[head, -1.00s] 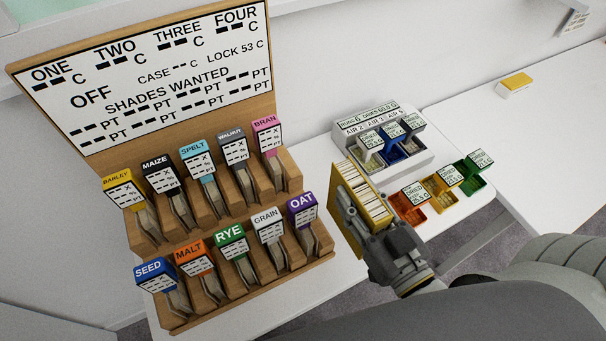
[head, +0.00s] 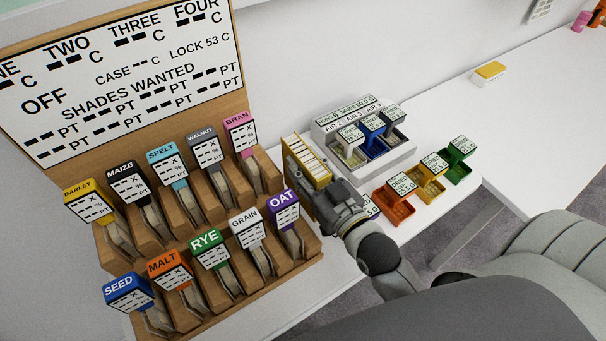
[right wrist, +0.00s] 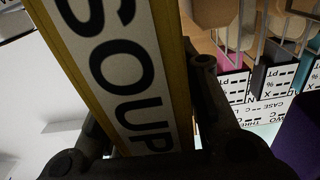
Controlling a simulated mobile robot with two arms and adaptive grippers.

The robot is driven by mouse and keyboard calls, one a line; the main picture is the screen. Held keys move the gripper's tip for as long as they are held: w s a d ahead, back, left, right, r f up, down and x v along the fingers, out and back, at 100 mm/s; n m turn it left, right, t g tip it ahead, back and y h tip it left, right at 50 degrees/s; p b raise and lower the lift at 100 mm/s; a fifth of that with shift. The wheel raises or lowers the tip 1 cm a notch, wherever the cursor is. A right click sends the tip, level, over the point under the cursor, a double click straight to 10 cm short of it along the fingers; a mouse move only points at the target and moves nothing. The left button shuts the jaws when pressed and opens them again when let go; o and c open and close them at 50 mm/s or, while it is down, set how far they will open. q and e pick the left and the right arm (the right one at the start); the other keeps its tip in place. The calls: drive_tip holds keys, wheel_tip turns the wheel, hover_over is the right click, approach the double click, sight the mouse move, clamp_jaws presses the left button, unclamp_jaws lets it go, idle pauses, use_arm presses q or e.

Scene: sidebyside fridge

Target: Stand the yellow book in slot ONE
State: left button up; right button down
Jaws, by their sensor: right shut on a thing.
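My right gripper (head: 318,187) is shut on a yellow book (head: 302,160) and holds it upright beside the right end of the wooden rack. In the right wrist view the book (right wrist: 125,75) shows a white spine with SOUP in black, between the two dark fingers (right wrist: 150,130). The sign board (head: 110,75) above the rack carries the words TWO, THREE and FOUR, with ONE cut off at the left edge. I cannot tell which place is slot ONE. My left gripper is not in view.
The wooden rack (head: 222,270) holds several labelled scoops in two rows. A grey-white holder (head: 399,158) with small bins stands behind the book. Orange (head: 393,207), yellow (head: 427,187) and green (head: 457,170) bins sit right.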

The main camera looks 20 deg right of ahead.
drive_tip(key=shift+w+f, duration=0.4)
drive_tip(key=shift+w, duration=0.05)
wheel_tip(320, 180, down, 2)
drive_tip(key=shift+w+a+f, duration=0.1)
drive_tip(key=shift+f, duration=0.6)
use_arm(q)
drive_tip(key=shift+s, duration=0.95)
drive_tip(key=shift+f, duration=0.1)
use_arm(e)
drive_tip(key=c, duration=1.4)
unclamp_jaws()
drive_tip(key=shift+f, duration=0.15)
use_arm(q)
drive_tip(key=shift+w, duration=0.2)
use_arm(e)
drive_tip(key=shift+o, duration=0.2)
